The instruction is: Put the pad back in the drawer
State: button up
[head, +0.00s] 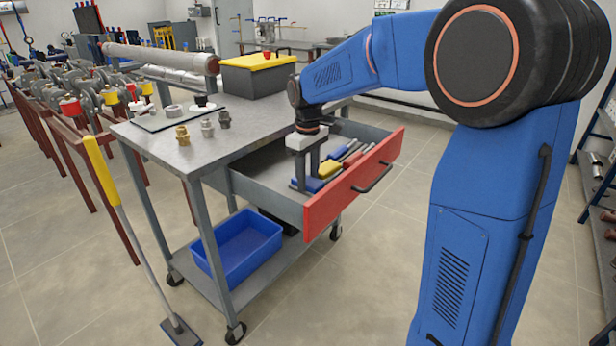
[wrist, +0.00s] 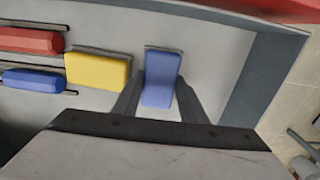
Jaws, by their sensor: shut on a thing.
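The drawer (head: 340,200) with a red front stands pulled out of the grey workbench cart. My gripper (head: 310,180) reaches down into it, near its left end. In the wrist view its two fingers (wrist: 158,95) stand on either side of a blue pad (wrist: 162,80) and are shut on it. The blue pad is low in the drawer; I cannot tell whether it rests on the floor. It also shows in the head view (head: 314,185), partly hidden by the fingers. A yellow pad (wrist: 97,70) lies just left of it in the wrist view.
A red-handled thing (wrist: 30,41) and a blue-handled thing (wrist: 34,80) lie farther left in the wrist view. The drawer wall (wrist: 265,75) is to the right, with bare floor between. The cart top (head: 175,140) carries fittings and a yellow-lidded box (head: 258,75).

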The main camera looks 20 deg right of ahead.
aim_at(308, 180)
jog(key=o, duration=1.1)
notch_tip(308, 180, up, 12)
jog(key=s+d+f+m+t, duration=0.1)
jog(key=s+d+m, duration=0.1)
jog(key=s, duration=0.7)
jog(key=s+d+f+m+t, duration=0.1)
jog(key=s+d+m, duration=0.15)
jog(key=s, duration=0.75)
jog(key=s+d+f+m+t, duration=0.2)
jog(key=s+f, duration=0.8)
jog(key=s, duration=0.4)
jog(key=shift+s+d+m+t, duration=0.2)
jog(key=shift+d+m+t, duration=0.05)
jog(key=shift+m+t, duration=0.15)
jog(key=shift+r, duration=0.1)
